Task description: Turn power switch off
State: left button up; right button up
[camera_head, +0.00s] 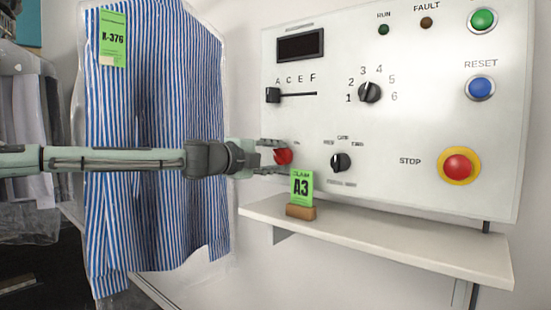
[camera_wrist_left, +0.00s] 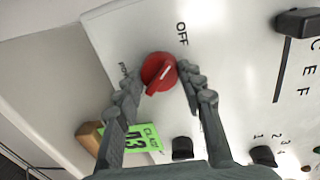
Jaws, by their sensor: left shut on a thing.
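The red power switch (camera_head: 284,156) is a round knob at the lower left of the white control panel (camera_head: 420,140). My left gripper (camera_head: 280,157) reaches in from the left and is shut on the power switch, one finger on each side. A second label beside the knob is partly hidden by a finger. My right gripper is in neither view.
A bagged striped shirt (camera_head: 150,110) hangs behind my left arm. Black selector knobs (camera_head: 341,162) sit right of the switch.

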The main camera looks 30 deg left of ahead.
pick_arm(q)
jog(key=shift+n, duration=0.3)
dwell(0.4)
jog(key=o, duration=1.2)
jog(key=shift+c, duration=0.2)
jog(key=shift+s, duration=0.1)
jog(key=shift+s+a+r, duration=0.1)
jog(key=shift+s+r, duration=0.1)
jog(key=shift+s, duration=0.3)
jog(key=s, duration=0.3)
jog(key=shift+s+a+r, duration=0.1)
jog(key=shift+r, duration=0.05)
send_near(277, 155)
jog(key=s, duration=0.2)
jog(key=shift+s+a, duration=0.15)
jog(key=shift+s, duration=0.2)
